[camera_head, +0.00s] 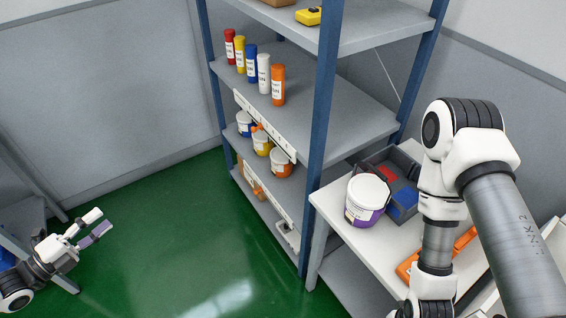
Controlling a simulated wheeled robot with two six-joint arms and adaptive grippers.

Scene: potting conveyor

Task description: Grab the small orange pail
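The small orange pail (281,164) has a white label and stands on the middle shelf of the rack, at the right end of a short row of pails. A yellow pail (262,144) and a blue pail (245,124) stand to its left. The shelf above partly covers the row. My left gripper (102,222) is at the lower left over the green floor, open and empty, well apart from the rack. My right arm comes down at the right, and its gripper is out of view.
The blue-posted rack (322,120) carries several coloured bottles on the shelf above the pails. A white table (335,207) holds a white-lidded purple pail (367,200) and a grey bin (411,158). The green floor (180,230) left of the rack is clear.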

